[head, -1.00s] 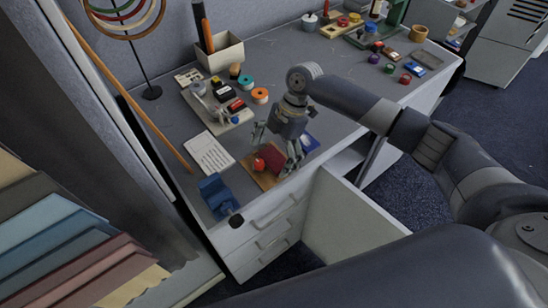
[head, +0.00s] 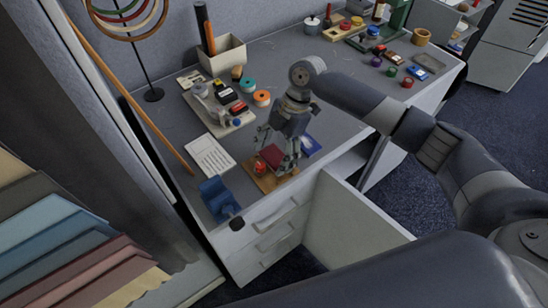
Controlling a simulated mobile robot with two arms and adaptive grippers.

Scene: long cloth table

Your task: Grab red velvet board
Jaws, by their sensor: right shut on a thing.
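The red velvet board (head: 272,156) is a small dark red panel, partly covered by the fingers, above a brown wooden base (head: 264,184) near the front edge of the table. My right gripper (head: 277,159) points down over it with a finger on either side and is shut on the red velvet board. I cannot tell whether the board still touches the wooden base. A small bright red round thing (head: 260,167) sits at the board's left. My left gripper is out of view.
A blue holder (head: 217,196) and a white printed card (head: 209,155) lie to the left. A blue item (head: 310,146) is close to the gripper's right. A tray (head: 225,122) with several small items and a pen box (head: 222,58) stand behind. The middle of the table is mostly clear.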

